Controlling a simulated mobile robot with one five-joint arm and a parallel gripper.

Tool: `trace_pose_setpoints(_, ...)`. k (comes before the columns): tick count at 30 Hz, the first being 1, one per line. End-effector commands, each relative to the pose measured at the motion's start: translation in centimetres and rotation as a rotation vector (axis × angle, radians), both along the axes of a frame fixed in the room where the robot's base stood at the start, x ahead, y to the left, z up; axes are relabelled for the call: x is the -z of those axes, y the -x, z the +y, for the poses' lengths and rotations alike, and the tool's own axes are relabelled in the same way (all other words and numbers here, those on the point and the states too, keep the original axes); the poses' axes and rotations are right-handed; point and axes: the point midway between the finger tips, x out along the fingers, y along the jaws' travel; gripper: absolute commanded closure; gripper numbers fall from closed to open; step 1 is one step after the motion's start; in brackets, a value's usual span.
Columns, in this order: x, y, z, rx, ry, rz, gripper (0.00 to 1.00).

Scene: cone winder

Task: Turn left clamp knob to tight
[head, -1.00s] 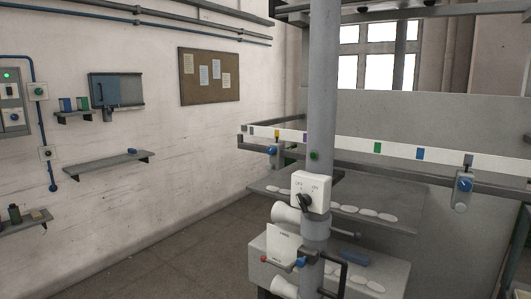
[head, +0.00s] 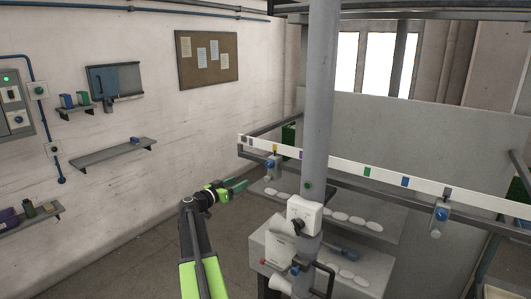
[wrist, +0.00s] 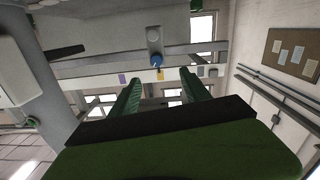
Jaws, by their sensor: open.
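The left clamp knob (head: 271,164) is a blue knob on a grey clamp at the left end of the white rail (head: 340,167). It also shows in the wrist view (wrist: 155,61), beyond and between my fingers. My gripper (head: 241,184) has green fingers and is left of the knob and slightly lower, apart from it. In the wrist view my gripper (wrist: 163,85) is open and empty. A second blue clamp knob (head: 438,214) is farther right on the rail. How tight the left knob is cannot be told.
A grey post (head: 318,100) with a white switch box (head: 304,215) stands right of my arm. Shelves with white discs (head: 340,216) lie under the rail. A wall shelf (head: 112,153) and a corkboard (head: 207,59) are at left. The floor at left is free.

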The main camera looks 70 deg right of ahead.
Motion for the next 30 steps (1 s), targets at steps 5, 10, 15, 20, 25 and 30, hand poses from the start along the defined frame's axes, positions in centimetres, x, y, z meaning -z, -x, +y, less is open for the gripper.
trace_pose_setpoints(5,-1.4,1.1,-1.3,0.008,0.043,-0.008,0.45)
trace_pose_setpoints(10,-1.3,1.5,-2.7,0.011,0.041,-0.007,0.45)
trace_pose_setpoints(15,-1.2,2.6,-6.5,0.012,0.040,-0.006,0.45)
trace_pose_setpoints(20,-1.2,3.9,-10.5,0.013,0.039,-0.007,0.45)
trace_pose_setpoints(25,-1.2,5.1,-14.3,0.012,0.039,-0.007,0.45)
trace_pose_setpoints(30,-1.2,5.9,-16.9,0.011,0.039,-0.007,0.45)
